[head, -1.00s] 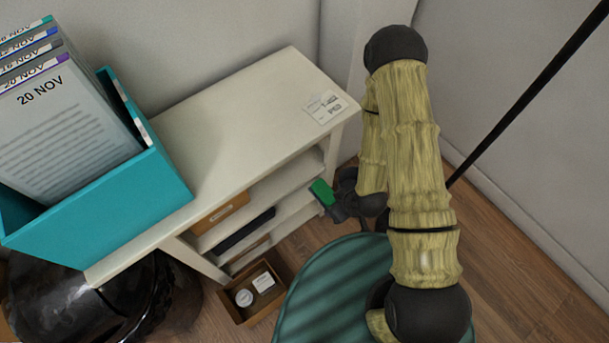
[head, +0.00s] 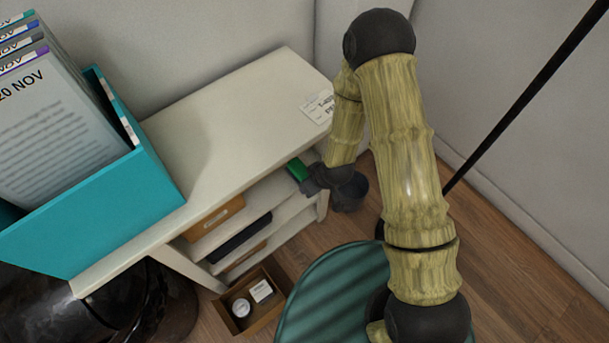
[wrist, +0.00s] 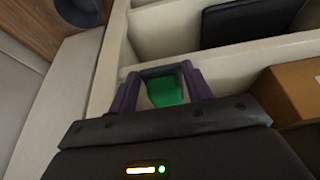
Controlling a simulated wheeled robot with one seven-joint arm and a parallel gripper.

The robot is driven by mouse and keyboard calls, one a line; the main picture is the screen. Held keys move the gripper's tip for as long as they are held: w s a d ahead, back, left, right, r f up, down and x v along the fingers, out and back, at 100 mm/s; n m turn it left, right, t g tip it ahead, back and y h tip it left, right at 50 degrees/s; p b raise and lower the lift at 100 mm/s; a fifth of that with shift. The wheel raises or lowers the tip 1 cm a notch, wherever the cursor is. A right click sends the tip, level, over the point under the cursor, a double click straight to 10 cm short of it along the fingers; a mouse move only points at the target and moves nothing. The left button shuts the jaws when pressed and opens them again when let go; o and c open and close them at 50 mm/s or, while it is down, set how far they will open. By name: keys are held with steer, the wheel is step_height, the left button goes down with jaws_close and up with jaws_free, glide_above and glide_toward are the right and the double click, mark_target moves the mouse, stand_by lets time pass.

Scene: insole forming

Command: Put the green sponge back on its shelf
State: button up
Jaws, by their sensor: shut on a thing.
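The green sponge (head: 297,169) is between the fingers of my gripper (head: 306,177), at the right end of the white shelf unit (head: 235,115). In the wrist view the sponge (wrist: 165,90) sits between the two dark fingers of my gripper (wrist: 166,84), which is shut on it. The sponge is at the upper shelf opening (head: 265,190), just under the top board's front edge. I cannot tell whether it touches the shelf board. Part of the sponge is hidden by the fingers.
A brown box (head: 213,217) stands on the upper shelf to the left, and a black item (head: 238,238) lies lower. A teal file box (head: 120,200) stands on top. A green round seat (head: 340,300) is in front.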

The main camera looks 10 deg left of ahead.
mark_target(304, 173)
steer(key=w+a, duration=0.2)
steer(key=a, duration=0.1)
steer(key=shift+w+a+f, duration=0.1)
steer(key=shift+w+a, duration=0.05)
steer(key=shift+w, duration=0.25)
steer(key=shift+s+f+b, duration=0.1)
steer(key=shift+f+b, duration=0.25)
steer(key=shift+f, duration=0.35)
steer(key=o, duration=0.9)
steer(key=p+v, duration=0.2)
steer(key=v, duration=1)
steer(key=shift+s+p, duration=0.1)
steer(key=shift+p, duration=0.2)
